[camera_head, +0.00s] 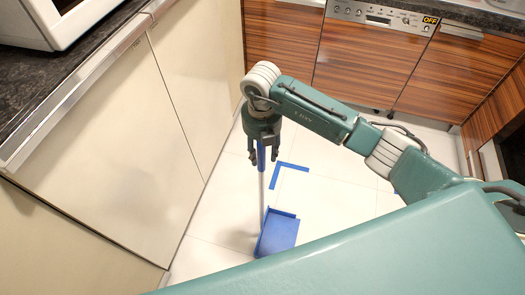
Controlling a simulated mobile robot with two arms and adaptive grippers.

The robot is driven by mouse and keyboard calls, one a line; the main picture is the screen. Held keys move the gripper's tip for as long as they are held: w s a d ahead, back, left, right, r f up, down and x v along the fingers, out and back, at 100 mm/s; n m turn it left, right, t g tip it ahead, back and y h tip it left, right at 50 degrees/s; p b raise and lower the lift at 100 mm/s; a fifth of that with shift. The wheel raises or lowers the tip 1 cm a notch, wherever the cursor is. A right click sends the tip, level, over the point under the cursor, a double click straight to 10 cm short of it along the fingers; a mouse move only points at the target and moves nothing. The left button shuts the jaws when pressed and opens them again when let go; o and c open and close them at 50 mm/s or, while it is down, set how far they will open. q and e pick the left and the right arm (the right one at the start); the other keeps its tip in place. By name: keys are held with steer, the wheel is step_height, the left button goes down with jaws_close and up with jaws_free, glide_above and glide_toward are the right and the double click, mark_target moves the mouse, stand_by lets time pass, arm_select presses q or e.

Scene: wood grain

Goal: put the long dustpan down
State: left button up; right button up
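The long dustpan has a blue pan (279,234) low over or on the white floor; I cannot tell if it touches. Its thin grey pole stands nearly upright, with a blue grip (261,157) at the top. My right gripper (262,154) points down from above, with its fingers on either side of the blue grip, and appears shut on it. The gripper hides the top end of the handle. A blue L-shaped mark (280,167) lies on the floor behind and right of the pole. My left gripper is not in view.
Cream cabinet fronts (120,135) and a dark counter (50,80) with a white appliance (70,18) stand close on the left. Wood-grain cabinets (370,68) and a dishwasher panel (380,16) close off the back. Open white floor (335,190) lies around the mark.

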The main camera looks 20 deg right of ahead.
steer(key=shift+r, duration=0.5)
step_height(320, 180, up, 10)
steer(key=shift+w+f+b, duration=0.1)
steer(key=shift+f+b, duration=0.05)
steer(key=shift+b, duration=0.95)
steer(key=shift+r, duration=0.75)
